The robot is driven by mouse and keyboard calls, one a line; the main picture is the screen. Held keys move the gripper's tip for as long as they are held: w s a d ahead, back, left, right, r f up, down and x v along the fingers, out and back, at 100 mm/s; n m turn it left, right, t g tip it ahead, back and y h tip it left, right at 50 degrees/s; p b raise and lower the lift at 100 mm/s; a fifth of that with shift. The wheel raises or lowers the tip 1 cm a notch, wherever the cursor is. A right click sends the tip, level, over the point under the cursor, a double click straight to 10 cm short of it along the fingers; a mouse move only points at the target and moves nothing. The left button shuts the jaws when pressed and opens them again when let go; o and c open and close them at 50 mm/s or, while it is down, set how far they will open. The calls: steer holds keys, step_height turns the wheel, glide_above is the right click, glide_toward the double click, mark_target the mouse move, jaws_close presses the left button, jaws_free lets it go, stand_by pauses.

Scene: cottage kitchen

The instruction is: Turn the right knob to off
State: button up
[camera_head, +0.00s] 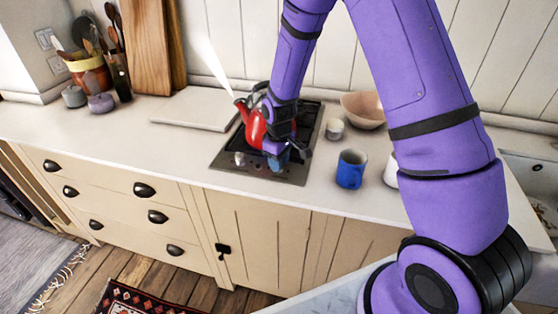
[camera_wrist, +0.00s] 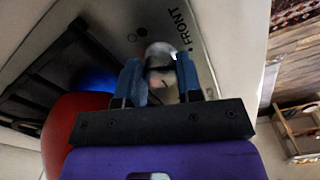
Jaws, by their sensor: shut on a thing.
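The gas hob (camera_head: 230,165) is set in the counter, with a red kettle (camera_head: 255,127) on it giving off steam. A silver knob (camera_head: 240,158) shows at the left of the hob's front strip. My gripper (camera_head: 278,163) is low over the right part of that strip and hides the right knob in the head view. In the wrist view, the blue fingers of my gripper (camera_wrist: 159,72) are shut on a shiny round knob (camera_wrist: 160,48) beside the printed word FRONT. A blue flame (camera_wrist: 95,80) glows at the burner beside the red kettle (camera_wrist: 65,125).
A blue mug (camera_head: 350,170) stands just right of the hob, with a small pale pot (camera_head: 334,129) and a pinkish bowl (camera_head: 362,109) behind it. A white board (camera_head: 194,108) lies left of the hob. The counter's front left is clear.

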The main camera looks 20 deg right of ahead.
steer(key=shift+m, duration=0.3)
steer(key=m, duration=0.4)
steer(key=shift+a, duration=0.1)
steer(key=m, duration=0.4)
steer(key=shift+a, duration=0.1)
steer(key=m, duration=0.5)
steer(key=shift+a, duration=0.1)
steer(key=m, duration=0.4)
steer(key=shift+w, duration=0.1)
steer(key=o, duration=0.6)
steer(key=shift+o, duration=0.2)
